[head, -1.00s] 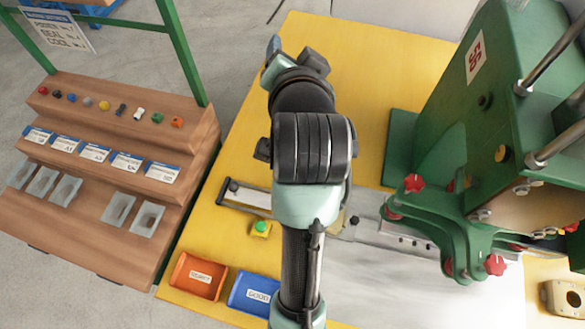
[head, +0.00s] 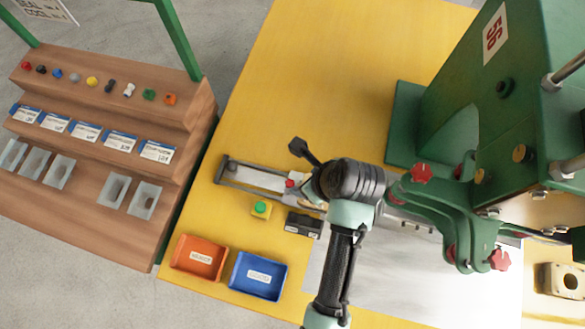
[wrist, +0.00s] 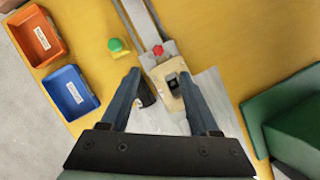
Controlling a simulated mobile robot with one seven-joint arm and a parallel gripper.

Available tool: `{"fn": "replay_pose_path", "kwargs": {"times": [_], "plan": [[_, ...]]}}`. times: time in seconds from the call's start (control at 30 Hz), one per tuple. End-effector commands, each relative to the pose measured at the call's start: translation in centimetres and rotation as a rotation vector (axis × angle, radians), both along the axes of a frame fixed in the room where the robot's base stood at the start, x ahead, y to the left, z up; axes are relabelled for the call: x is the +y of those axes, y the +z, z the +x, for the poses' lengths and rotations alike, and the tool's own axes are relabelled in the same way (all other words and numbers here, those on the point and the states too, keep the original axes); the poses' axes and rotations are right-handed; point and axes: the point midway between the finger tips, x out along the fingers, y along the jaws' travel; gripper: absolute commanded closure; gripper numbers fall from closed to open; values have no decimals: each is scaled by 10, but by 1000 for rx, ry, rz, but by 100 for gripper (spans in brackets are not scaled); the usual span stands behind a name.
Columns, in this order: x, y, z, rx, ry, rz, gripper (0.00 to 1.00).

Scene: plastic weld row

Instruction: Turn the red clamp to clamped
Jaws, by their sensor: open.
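A small red clamp knob (head: 290,183) shows at the end of a metal slide rail (head: 250,175), just left of my wrist in the head view. In the wrist view the red clamp (wrist: 157,50) sits on the rail ahead of my fingertips, beside a beige part (wrist: 163,78) with a dark square opening. My gripper (wrist: 160,77) is open, its two fingers on either side of the beige part in that picture. Nothing is held. I cannot tell its height above the part. In the head view my wrist hides the fingers and the fixture beneath them.
A green press (head: 475,130) with red star knobs (head: 421,173) stands close on the right. A green button (head: 261,207), an orange bin (head: 199,257) and a blue bin (head: 257,276) lie left of my arm. The yellow table (head: 330,70) is clear at the back.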

Motion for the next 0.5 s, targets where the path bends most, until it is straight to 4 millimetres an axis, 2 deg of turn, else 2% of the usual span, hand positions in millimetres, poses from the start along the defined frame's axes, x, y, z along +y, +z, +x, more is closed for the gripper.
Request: {"fn": "replay_pose_path", "kwargs": {"times": [0.1,0.27,0.5], "plan": [[0,-7,-3,23,-29,16,38],[6,-26,2,25,-30,17,38],[17,-70,17,25,-30,15,38]]}}
